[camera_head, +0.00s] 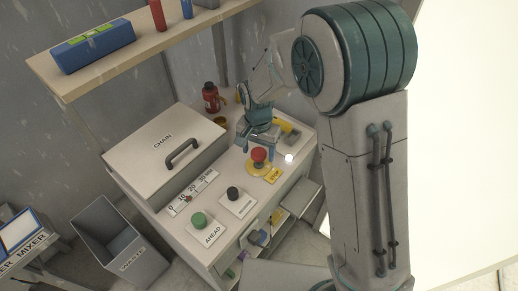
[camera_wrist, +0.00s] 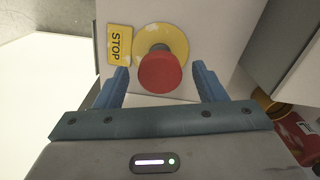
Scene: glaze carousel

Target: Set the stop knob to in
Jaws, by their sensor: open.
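The stop knob is a red mushroom button (camera_head: 259,154) on a yellow round base, on top of the control cabinet. A yellow STOP label (camera_head: 273,175) lies beside it. In the wrist view the red knob (camera_wrist: 160,72) sits between the two blue fingers of my gripper (camera_wrist: 160,85), with the STOP label (camera_wrist: 119,45) at upper left. The fingers are open, with a gap on each side of the knob. In the head view my gripper (camera_head: 262,142) is just above and behind the knob. I cannot tell whether the knob is in or out.
A red bottle (camera_head: 211,98) stands at the back. A WASTE bin (camera_head: 120,245) stands at left.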

